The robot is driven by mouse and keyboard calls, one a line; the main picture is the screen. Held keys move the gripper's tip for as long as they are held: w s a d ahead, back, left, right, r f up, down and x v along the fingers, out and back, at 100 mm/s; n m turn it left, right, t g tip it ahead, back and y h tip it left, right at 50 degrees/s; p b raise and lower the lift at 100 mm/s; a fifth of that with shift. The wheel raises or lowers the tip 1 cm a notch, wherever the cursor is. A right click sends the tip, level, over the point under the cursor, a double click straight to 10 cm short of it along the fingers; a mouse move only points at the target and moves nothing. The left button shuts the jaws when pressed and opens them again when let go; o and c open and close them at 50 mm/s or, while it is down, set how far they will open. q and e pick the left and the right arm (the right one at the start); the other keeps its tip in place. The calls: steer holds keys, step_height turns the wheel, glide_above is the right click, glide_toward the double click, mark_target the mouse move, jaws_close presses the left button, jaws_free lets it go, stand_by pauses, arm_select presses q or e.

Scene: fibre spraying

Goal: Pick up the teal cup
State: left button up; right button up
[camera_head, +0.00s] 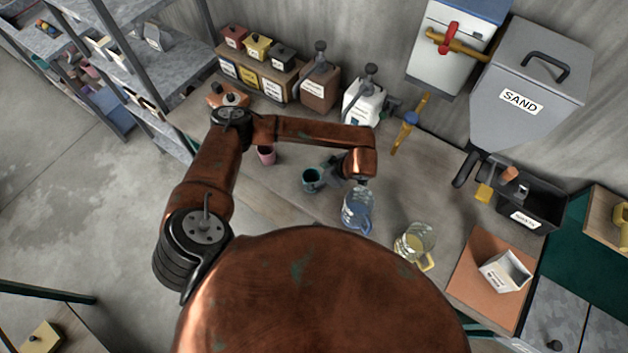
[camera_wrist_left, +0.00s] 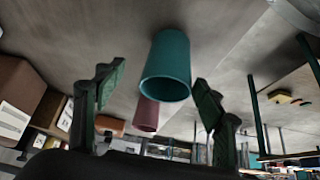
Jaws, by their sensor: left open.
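The teal cup (camera_head: 312,181) stands upright on the workbench (camera_head: 285,200), just left of my left gripper (camera_head: 332,176) in the head view. The left arm reaches over from the left and bends down to the bench. In the left wrist view the cup (camera_wrist_left: 168,62) is ahead, roughly between the two spread fingers of the gripper (camera_wrist_left: 160,80). The gripper is open and empty; I see no clear contact with the cup. My right gripper is not in view.
A pink cup (camera_head: 267,156) stands beyond the teal one. A blue pitcher (camera_head: 356,209) and a yellowish pitcher (camera_head: 414,242) stand to the right. Labelled boxes (camera_head: 260,80) and a white dispenser bottle (camera_head: 362,104) line the back. Bench between the cups is bare.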

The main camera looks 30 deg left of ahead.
mark_target(306, 178)
arm_select(q)
steer(key=x, duration=0.2)
steer(key=p+x, duration=0.1)
steer(key=x, duration=0.1)
steer(key=s+a+p+x, duration=0.1)
steer(key=x, duration=0.1)
steer(key=shift+a+r, duration=0.1)
steer(key=shift+a+f, duration=0.2)
steer(key=shift+f, duration=0.15)
steer(key=shift+w, duration=0.1)
steer(key=c, duration=0.5)
steer(key=shift+d, duration=0.1)
steer(key=c, duration=0.6)
steer(key=shift+c, duration=1.1)
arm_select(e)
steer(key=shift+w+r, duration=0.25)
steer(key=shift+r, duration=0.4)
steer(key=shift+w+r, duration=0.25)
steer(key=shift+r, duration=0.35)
arm_select(q)
steer(key=shift+c, duration=0.3)
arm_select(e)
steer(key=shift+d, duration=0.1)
